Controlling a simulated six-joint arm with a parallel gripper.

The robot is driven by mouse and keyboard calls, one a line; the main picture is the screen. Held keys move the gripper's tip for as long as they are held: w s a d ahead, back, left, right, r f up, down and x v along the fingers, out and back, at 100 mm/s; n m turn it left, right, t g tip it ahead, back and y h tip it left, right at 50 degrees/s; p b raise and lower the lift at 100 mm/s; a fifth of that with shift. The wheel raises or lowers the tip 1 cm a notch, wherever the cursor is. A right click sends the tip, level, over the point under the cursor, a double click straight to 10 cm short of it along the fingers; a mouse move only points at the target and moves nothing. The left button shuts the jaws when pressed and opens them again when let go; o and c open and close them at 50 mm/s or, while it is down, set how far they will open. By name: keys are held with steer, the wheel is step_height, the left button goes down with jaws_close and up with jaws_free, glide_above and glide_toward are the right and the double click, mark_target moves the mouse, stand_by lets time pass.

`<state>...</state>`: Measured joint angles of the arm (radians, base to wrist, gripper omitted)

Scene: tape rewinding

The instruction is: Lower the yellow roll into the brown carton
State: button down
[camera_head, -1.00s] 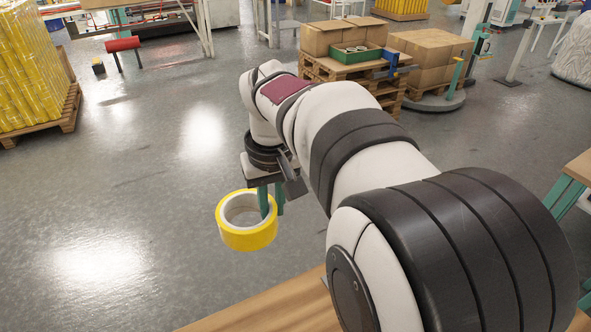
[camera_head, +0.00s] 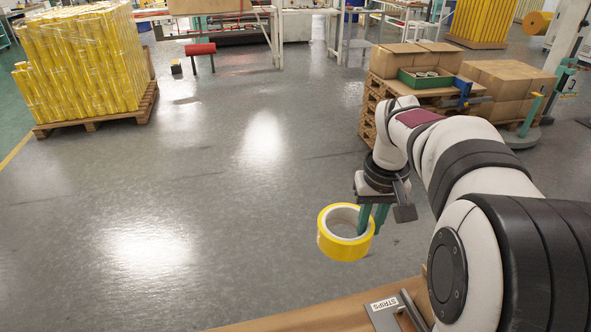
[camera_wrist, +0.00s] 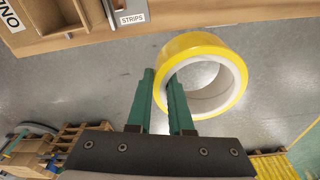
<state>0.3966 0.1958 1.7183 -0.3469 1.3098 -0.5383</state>
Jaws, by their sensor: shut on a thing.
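The yellow roll (camera_head: 345,247) is a wide ring of yellow tape with a pale core. It hangs in the air over the grey floor, beyond the wooden table edge. My gripper (camera_head: 372,222) is shut on the roll's wall, with one green finger inside the ring and one outside. The wrist view also shows the roll (camera_wrist: 232,72) and my gripper (camera_wrist: 160,80) at its left side. No open brown carton shows near the roll. Brown cardboard boxes (camera_head: 508,85) stand far back at the right; I cannot tell whether one is the task's carton.
A wooden table (camera_head: 300,322) runs along the bottom, with a metal part labelled STRIPS (camera_head: 385,312). The wrist view shows its wooden compartments (camera_wrist: 55,15). A pallet of yellow rolls (camera_head: 85,65) stands back left. The floor between is clear.

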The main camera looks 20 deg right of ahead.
steer(key=s+d+f+m, duration=0.1)
steer(key=s+d+f, duration=0.2)
steer(key=d, duration=0.5)
steer(key=s+d+f+m, duration=0.2)
steer(key=s+d+f, duration=0.1)
steer(key=s+d, duration=0.3)
steer(key=s+d+f+m, duration=0.1)
steer(key=s+d+f, duration=0.2)
steer(key=d, duration=0.8)
steer(key=shift+s+f+m, duration=0.25)
steer(key=shift+s+m, duration=0.15)
steer(key=shift+s, duration=0.4)
steer(key=shift+f, duration=0.1)
steer(key=shift+f, duration=1.95)
steer(key=shift+f, duration=1.6)
steer(key=shift+f, duration=0.2)
